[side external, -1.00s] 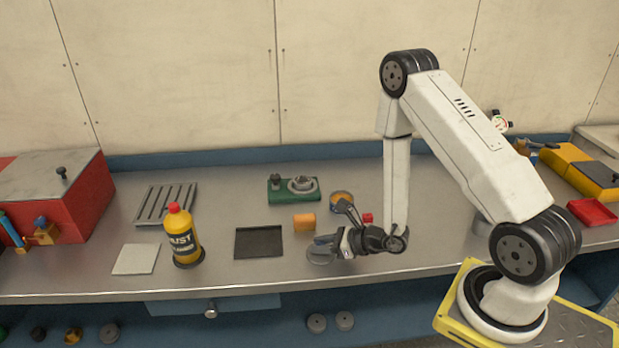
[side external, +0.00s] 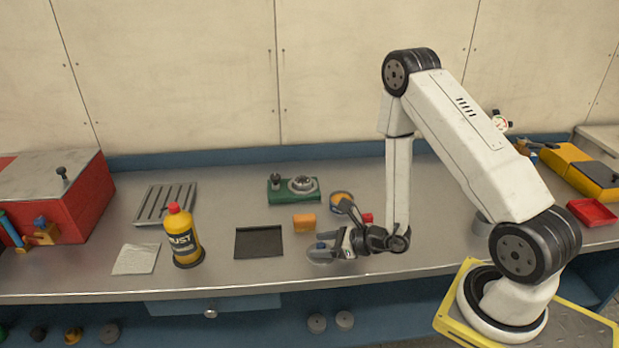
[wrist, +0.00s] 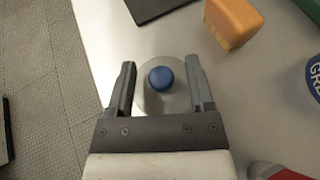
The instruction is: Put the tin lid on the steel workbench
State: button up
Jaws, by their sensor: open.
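A round grey lid with a blue knob, which looks like the tin lid (wrist: 176,103), shows between my fingers in the wrist view. In the side external view the lid (side external: 319,258) lies low at the steel workbench's (side external: 215,275) front part, partly hidden by my gripper. My gripper (wrist: 160,72) is open, one finger on each side of the lid and knob. In the side external view my gripper (side external: 334,246) is just over the bench top. I cannot tell whether the fingers touch the lid.
An orange block (side external: 304,223) and a black tray (side external: 259,242) are close by. A yellow bottle (side external: 181,238) stands further left, near a pale square (side external: 136,259). A green fixture (side external: 293,190) sits behind. Bare bench shows between the bottle and the black tray.

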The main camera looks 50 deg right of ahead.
jog(key=shift+v, duration=3.6)
jog(key=shift+a, duration=0.15)
jog(key=shift+a+r+y, duration=0.15)
jog(key=shift+a+y, duration=0.05)
jog(key=shift+y, duration=0.1)
jog(key=s+a+r+n+g, duration=0.2)
jog(key=s+a+n+g, duration=0.2)
jog(key=n+g, duration=0.5)
jog(key=s+a+r+n+g, duration=0.3)
jog(key=s+a+n+g, duration=0.2)
jog(key=n, duration=0.7)
jog(key=w+d+r+n+t+h, duration=0.3)
jog(key=w+r+n+t+h, duration=0.1)
jog(key=n, duration=0.6)
jog(key=shift+w+d+r+h, duration=0.4)
jog(key=shift+w+r+h, duration=0.5)
jog(key=shift+w, duration=0.2)
